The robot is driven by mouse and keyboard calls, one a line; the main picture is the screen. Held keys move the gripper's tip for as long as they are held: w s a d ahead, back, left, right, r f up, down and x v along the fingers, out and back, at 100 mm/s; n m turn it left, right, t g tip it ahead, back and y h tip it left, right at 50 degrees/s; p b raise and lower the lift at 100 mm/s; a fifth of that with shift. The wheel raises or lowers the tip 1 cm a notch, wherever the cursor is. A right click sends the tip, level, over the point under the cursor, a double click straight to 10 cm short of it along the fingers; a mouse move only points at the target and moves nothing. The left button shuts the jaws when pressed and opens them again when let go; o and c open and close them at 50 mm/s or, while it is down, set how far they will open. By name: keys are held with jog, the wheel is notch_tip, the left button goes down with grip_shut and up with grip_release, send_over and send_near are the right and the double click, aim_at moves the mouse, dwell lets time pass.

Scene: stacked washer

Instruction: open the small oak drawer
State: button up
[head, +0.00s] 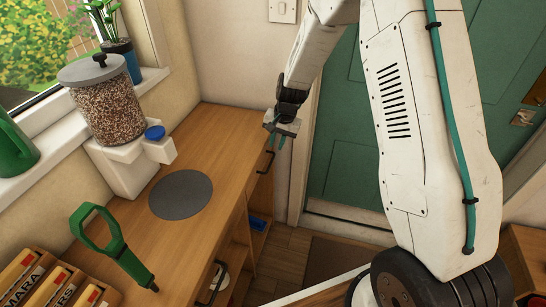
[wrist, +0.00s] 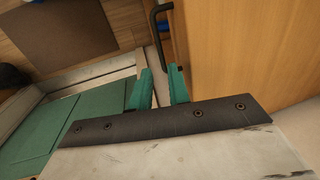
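The oak unit (head: 225,165) runs along the wall under the window. At its far end is a drawer front, seen nearly edge-on, with a dark bar handle (head: 268,161). In the wrist view the handle (wrist: 160,22) is a black bent bar beside a broad oak surface (wrist: 240,45). My gripper (head: 275,141) hangs just above and beside the handle in the head view. Its teal fingers (wrist: 160,72) are apart with nothing between them, and the handle lies beyond the fingertips. I see no contact. The drawer appears closed.
A grain dispenser (head: 108,108), a grey disc (head: 181,194) and a green tool (head: 112,245) stand on top. A green door (head: 345,150) is behind.

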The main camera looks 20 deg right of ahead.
aim_at(272, 161)
jog(key=f, duration=0.5)
jog(key=w+a+f, duration=0.1)
jog(key=f, duration=0.1)
jog(key=shift+a+f, duration=0.1)
jog(key=shift+f, duration=0.1)
grip_shut()
